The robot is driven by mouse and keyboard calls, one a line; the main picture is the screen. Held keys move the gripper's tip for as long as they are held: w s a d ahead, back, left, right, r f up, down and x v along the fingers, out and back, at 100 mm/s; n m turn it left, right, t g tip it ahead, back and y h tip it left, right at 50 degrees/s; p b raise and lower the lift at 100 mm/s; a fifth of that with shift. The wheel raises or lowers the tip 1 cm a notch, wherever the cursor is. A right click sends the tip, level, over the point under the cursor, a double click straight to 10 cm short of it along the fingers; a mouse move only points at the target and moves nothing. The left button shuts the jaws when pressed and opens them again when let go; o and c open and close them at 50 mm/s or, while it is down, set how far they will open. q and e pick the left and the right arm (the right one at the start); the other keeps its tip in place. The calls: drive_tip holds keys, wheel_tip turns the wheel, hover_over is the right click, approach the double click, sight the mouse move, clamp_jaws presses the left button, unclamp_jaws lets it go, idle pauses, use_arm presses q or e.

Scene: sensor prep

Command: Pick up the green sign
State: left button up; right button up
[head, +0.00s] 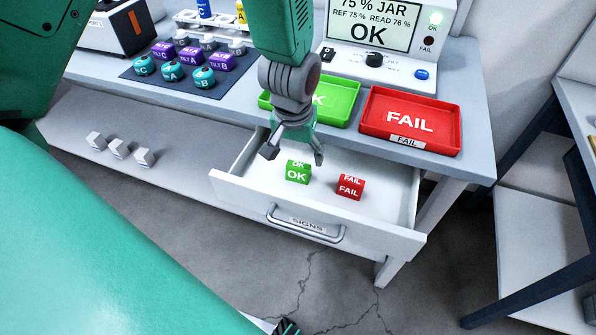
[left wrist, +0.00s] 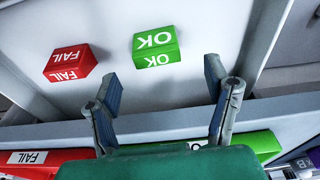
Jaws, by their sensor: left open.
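The green sign (head: 298,172) is a small block marked OK. It sits in the open drawer (head: 240,190), left of a red FAIL block (head: 350,187). My left gripper (head: 292,150) is open and empty, above the drawer just behind the green sign. In the left wrist view the green sign (left wrist: 156,51) lies beyond the fingertips (left wrist: 160,85), roughly between them and apart from them. The red block (left wrist: 71,63) shows to its left there.
A green tray (head: 347,113) and a red FAIL tray (head: 452,118) stand on the bench behind the drawer. A display reading OK (head: 370,25) stands behind them. Purple and teal sensors sit on a dark mat (head: 143,75) at left. The drawer front has a handle (head: 305,229).

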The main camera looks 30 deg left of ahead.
sight(301, 166)
use_arm(q)
drive_tip(key=shift+d+f, duration=0.45)
drive_tip(key=shift+d, duration=0.05)
drive_tip(key=f, duration=0.3)
drive_tip(key=a+f+b, duration=0.1)
drive_tip(key=shift+w+f, duration=0.25)
drive_tip(key=shift+w, duration=0.05)
drive_tip(key=shift+a, duration=0.25)
drive_tip(key=shift+d+r, duration=0.1)
drive_tip(key=shift+d, duration=0.35)
drive_tip(key=c, duration=1.2)
drive_tip(key=shift+d, duration=0.2)
drive_tip(key=shift+c, duration=0.2)
